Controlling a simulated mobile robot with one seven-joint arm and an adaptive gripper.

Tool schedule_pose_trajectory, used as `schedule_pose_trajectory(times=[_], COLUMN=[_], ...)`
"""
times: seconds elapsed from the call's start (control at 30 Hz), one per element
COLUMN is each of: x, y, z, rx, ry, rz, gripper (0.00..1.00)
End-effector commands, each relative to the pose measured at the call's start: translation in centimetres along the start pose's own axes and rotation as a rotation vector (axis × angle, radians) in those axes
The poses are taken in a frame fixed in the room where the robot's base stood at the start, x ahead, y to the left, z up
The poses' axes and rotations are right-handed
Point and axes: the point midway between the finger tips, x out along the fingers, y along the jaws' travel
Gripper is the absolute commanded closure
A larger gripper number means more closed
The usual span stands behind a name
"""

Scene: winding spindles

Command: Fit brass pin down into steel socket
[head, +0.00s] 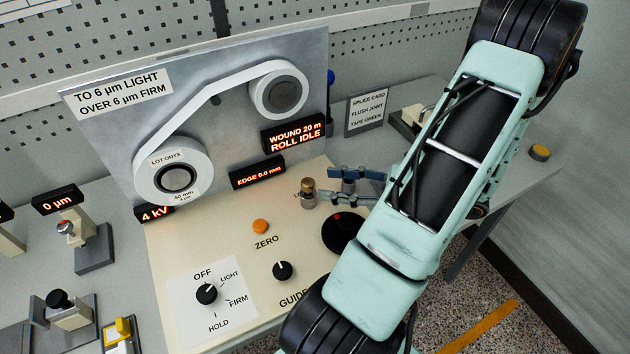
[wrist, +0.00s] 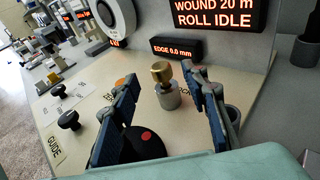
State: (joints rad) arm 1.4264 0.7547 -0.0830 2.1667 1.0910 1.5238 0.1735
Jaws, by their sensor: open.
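The brass pin (head: 307,184) has a knurled round head and stands at the top of the grey steel socket (head: 309,202) on the cream panel. In the wrist view the pin (wrist: 161,71) leans slightly left over the socket (wrist: 169,98); how deep it sits inside is hidden. My gripper (head: 327,185) is open, with its blue fingers just right of the pin in the head view. In the wrist view the fingers spread to either side of the pin and socket, and no contact shows.
A black disc with a red dot (head: 342,232) lies close below the fingers. An orange button (head: 260,226) and black knobs (head: 282,270) are left and front. The upright roller plate (head: 225,110) and EDGE display (head: 257,173) stand behind. Cream panel between them is clear.

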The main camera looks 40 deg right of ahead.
Motion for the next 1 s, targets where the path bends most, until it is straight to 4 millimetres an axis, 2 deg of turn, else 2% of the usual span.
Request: schedule_pose_trajectory(times=[0.1,0.33,1.0], x=[-2.5,-5.1,-5.4], y=[-0.1,0.0,0.0], z=[-0.1,0.0,0.0], rx=[-0.001,0.001,0.000], ry=[0.002,0.000,0.000], rz=[-0.004,0.000,0.001], gripper=[0.59,0.59,0.59])
